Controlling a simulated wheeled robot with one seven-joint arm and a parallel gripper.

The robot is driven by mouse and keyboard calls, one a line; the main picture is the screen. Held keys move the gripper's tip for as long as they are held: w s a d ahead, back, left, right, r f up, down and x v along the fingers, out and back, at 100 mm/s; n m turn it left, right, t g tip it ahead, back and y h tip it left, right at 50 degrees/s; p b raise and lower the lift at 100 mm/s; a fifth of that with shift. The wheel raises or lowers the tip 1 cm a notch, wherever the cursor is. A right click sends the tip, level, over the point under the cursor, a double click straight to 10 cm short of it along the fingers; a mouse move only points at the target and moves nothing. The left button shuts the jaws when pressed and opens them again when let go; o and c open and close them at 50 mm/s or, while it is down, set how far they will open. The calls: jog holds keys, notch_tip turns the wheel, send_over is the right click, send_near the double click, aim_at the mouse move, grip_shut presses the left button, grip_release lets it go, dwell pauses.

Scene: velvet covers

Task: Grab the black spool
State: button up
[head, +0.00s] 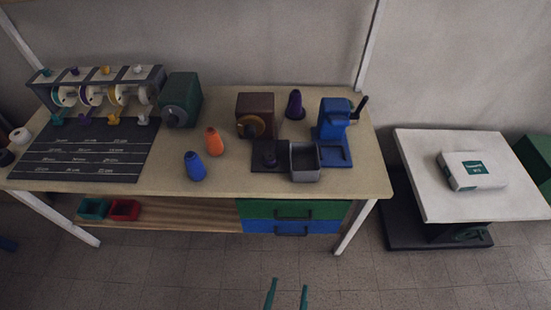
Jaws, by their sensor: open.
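A small dark roll (6,157), which looks like the black spool, sits at the far left edge of the head view, partly cut off by the frame. It is close to a white roll (20,136) at the table's left end. My gripper (287,296) shows at the bottom middle as two teal fingers, apart with nothing between them. It appears in front of the table over the tiled floor, far from the dark roll.
The table (350,185) holds a spool rack (100,75), a dark marked mat (80,150), blue (194,166) and orange (213,142) cones, a purple cone (294,105), several machines and a grey bin (305,162). A white-topped stand (440,205) is at right. The front floor is clear.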

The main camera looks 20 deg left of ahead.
jog(key=w+a+f+y, duration=0.15)
jog(key=w+a, duration=0.25)
jog(key=w, duration=0.5)
jog(key=n+g, duration=0.1)
jog(key=g, duration=0.1)
send_near(270, 156)
jog(key=s, duration=0.2)
jog(key=shift+s+d+r, duration=0.25)
jog(key=shift+s+d, duration=0.1)
jog(key=shift+d, duration=0.05)
jog(key=shift+w+a, duration=0.15)
jog(key=shift+w, duration=0.15)
jog(key=x, duration=1)
jog(key=shift+w, duration=0.2)
jog(key=c, duration=1.2)
jog(key=shift+r, duration=0.15)
